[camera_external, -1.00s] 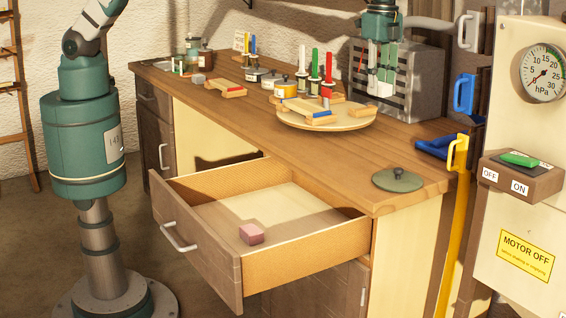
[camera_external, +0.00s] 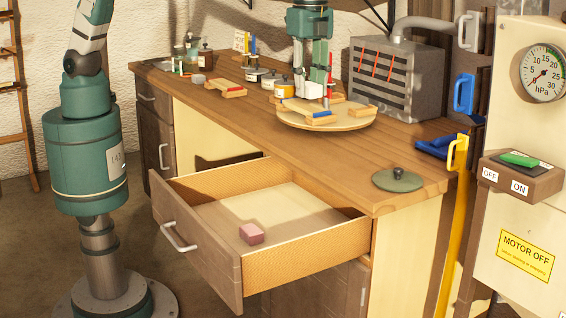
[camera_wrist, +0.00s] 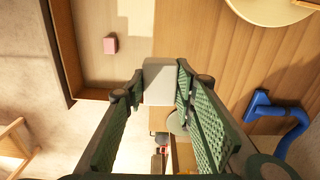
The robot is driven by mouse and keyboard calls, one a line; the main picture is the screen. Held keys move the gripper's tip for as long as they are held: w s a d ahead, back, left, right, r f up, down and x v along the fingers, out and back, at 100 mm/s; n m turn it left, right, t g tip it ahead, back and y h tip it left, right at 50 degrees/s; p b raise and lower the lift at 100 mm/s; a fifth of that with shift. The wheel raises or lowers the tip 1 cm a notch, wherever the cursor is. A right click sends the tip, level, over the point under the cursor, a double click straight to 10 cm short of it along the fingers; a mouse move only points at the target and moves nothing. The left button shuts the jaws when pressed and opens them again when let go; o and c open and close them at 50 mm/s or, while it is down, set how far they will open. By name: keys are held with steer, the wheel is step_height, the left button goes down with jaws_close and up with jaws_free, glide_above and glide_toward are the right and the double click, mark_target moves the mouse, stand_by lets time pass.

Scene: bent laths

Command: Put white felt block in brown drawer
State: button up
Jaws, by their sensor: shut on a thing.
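The white felt block (camera_wrist: 158,80) sits between the fingers of my gripper (camera_wrist: 157,92) in the wrist view, and the gripper is shut on it. In the external view my gripper (camera_external: 320,92) hangs above the workbench, over or near the round board; the block is hard to make out there. The brown drawer (camera_external: 200,236) is pulled open at the front of the bench, to the lower left of my gripper. A pink block (camera_external: 251,234) lies inside it. The drawer also shows at the upper left of the wrist view (camera_wrist: 54,50).
A dark green lid (camera_external: 397,181) lies at the bench's right front corner. Blue handles (camera_external: 436,147) are at the right end. The drawer's back area is clear.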

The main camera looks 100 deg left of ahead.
steer(key=s+d+f+b, duration=0.1)
steer(key=s+d+b, duration=0.2)
steer(key=s, duration=0.6)
steer(key=s+d+f+b, duration=0.2)
steer(key=s+d, duration=0.2)
steer(key=s, duration=0.6)
glide_above(231, 222)
step_height(231, 222, down, 23)
steer(key=shift+r+m+b, duration=0.15)
steer(key=shift+m+b, duration=0.15)
steer(key=shift+b, duration=0.1)
steer(key=shift+f+b, duration=0.8)
steer(key=shift+f, duration=2.35)
steer(key=shift+f+b, duration=0.5)
steer(key=shift+f, duration=1.35)
steer(key=shift+f, duration=0.15)
